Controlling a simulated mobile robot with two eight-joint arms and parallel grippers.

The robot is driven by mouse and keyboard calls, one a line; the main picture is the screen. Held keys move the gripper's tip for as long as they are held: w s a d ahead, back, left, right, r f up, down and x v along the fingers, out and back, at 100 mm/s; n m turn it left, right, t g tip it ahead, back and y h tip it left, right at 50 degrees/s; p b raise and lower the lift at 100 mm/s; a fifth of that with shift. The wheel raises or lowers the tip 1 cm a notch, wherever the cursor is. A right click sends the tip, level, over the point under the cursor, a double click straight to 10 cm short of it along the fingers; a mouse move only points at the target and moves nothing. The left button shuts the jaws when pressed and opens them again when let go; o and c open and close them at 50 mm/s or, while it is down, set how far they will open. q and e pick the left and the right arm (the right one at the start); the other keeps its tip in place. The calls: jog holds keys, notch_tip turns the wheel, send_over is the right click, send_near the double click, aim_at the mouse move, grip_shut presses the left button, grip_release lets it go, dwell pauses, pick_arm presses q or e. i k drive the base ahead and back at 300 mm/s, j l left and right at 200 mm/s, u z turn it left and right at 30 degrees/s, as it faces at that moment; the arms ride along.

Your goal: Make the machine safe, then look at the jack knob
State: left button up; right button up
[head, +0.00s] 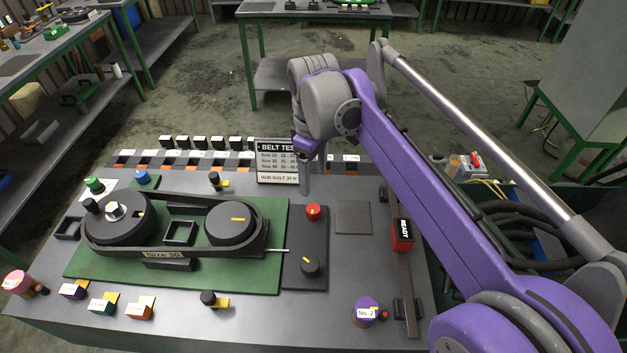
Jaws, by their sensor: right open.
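A black machine panel (292,240) lies beside the green plate (160,272). It carries a red knob or button (313,211) at its far end and a black knob (311,265) with a yellow pointer mark nearer to me. I cannot tell for sure which knob is the jack knob. On the green plate a belt (180,251) marked "Size 30" runs around two dark pulleys, one on the left (118,217) and one on the right (231,223). My right gripper (305,188) points down just behind the red knob, open and seemingly empty. My left gripper is out of view.
A "BELT TEST" sign (276,160) stands behind my right gripper. A red "READY" block (402,235) stands on the right, with a purple "No. 2" piece (366,309) nearer. Several small coloured parts line the table's front left. A grey square pad (353,217) is bare.

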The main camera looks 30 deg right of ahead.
aim_at(311, 265)
jog(key=k, duration=1)
